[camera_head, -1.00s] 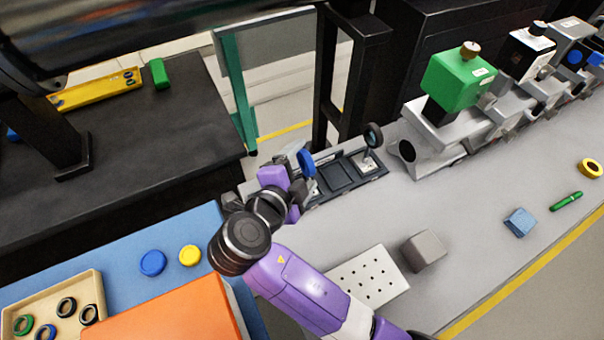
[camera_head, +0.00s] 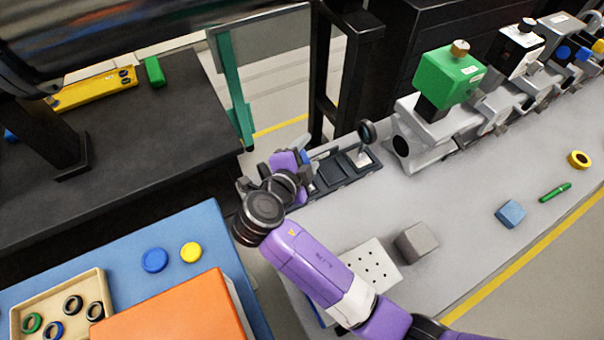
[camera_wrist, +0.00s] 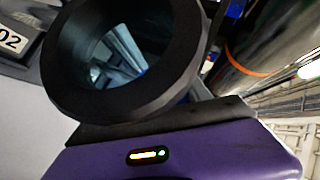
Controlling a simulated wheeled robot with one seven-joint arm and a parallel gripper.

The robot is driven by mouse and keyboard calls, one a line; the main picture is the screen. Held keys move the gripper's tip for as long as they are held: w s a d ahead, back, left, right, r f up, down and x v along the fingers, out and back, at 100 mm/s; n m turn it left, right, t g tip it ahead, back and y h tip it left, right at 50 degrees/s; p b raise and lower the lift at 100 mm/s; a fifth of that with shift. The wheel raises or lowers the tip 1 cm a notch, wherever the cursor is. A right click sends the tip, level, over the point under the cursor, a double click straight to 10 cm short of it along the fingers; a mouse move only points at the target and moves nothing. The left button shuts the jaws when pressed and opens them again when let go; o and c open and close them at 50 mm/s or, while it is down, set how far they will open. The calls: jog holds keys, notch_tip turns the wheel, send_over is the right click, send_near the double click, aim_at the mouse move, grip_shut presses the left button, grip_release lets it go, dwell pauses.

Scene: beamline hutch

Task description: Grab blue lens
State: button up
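My gripper (camera_head: 304,160), on the purple arm, is at the left end of a dark slotted holder (camera_head: 330,171) on the grey bench. A small patch of blue, likely the blue lens (camera_head: 306,156), shows beside the fingers. The rest of it is hidden by my gripper, so I cannot tell if it is held. A black-rimmed lens (camera_head: 367,132) stands upright at the holder's right end. In the wrist view a large black ring (camera_wrist: 62,72) fills the upper left, with blue-grey shapes seen through it. The fingers cannot be made out there.
A green-topped mount (camera_head: 448,78) stands right of the holder. A grey block (camera_head: 416,243), perforated white plate (camera_head: 357,257) and blue block (camera_head: 510,214) lie on the bench. A tray of rings (camera_head: 97,284), an orange box (camera_head: 170,312) and blue and yellow caps are at lower left.

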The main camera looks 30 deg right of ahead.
grip_shut()
jog(key=shift+f, duration=0.1)
